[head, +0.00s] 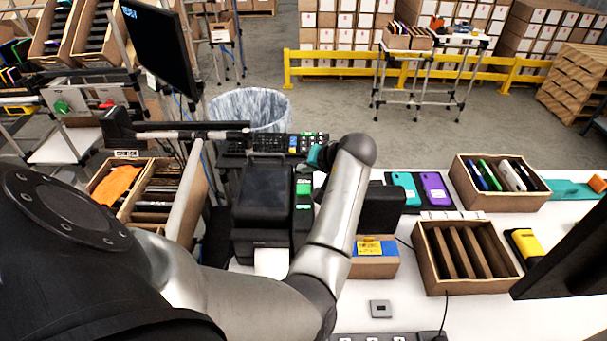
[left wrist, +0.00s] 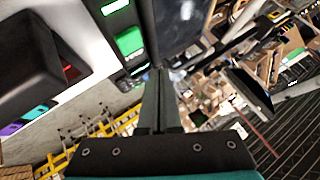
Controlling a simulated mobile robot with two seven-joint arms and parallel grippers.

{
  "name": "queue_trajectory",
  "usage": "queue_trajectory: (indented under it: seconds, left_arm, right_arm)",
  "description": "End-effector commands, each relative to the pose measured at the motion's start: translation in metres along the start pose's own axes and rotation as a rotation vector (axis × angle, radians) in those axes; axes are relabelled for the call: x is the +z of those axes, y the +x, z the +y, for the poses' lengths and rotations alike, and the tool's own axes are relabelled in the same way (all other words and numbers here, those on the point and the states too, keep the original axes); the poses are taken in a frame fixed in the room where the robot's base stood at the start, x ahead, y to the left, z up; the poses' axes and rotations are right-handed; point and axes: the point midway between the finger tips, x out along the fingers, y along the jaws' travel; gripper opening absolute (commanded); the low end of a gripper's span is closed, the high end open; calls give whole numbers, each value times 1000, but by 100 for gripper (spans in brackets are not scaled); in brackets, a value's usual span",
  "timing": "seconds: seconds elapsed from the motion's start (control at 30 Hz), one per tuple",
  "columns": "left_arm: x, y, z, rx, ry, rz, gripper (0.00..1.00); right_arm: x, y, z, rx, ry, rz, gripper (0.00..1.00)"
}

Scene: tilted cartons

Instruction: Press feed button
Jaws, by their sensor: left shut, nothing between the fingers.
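The black printer (head: 262,195) stands on the white table with a white label (head: 271,262) at its front. A green button (head: 303,187) is on the dark panel along its right side. In the left wrist view, a green button (left wrist: 129,40) on a dark panel lies up and left of the fingertips. My left arm reaches over the table, and my left gripper (head: 317,156) is just behind and above the panel, partly hidden by its wrist. In the left wrist view its fingers (left wrist: 160,75) are shut and empty, apart from the button. My right gripper is out of view.
A black box (head: 382,208) and a small carton (head: 375,262) stand right of the arm. Wooden trays (head: 462,280) and phones (head: 436,190) are farther right. A monitor (head: 158,45) rises at left, and a lined bin (head: 250,108) stands behind the printer.

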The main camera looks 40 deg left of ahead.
Motion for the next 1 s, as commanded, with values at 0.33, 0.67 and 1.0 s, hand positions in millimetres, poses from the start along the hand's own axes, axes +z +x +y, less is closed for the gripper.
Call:
queue_trajectory:
  seconds: [0.33,0.67,1.0]
  left_arm:
    - [19,26,19,0,1,0,0]
    - [20,28,20,-1,0,0,0]
    - [20,28,20,-1,0,0,0]
  right_arm:
    - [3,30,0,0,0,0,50]
    - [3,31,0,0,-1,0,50]
    - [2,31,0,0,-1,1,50]
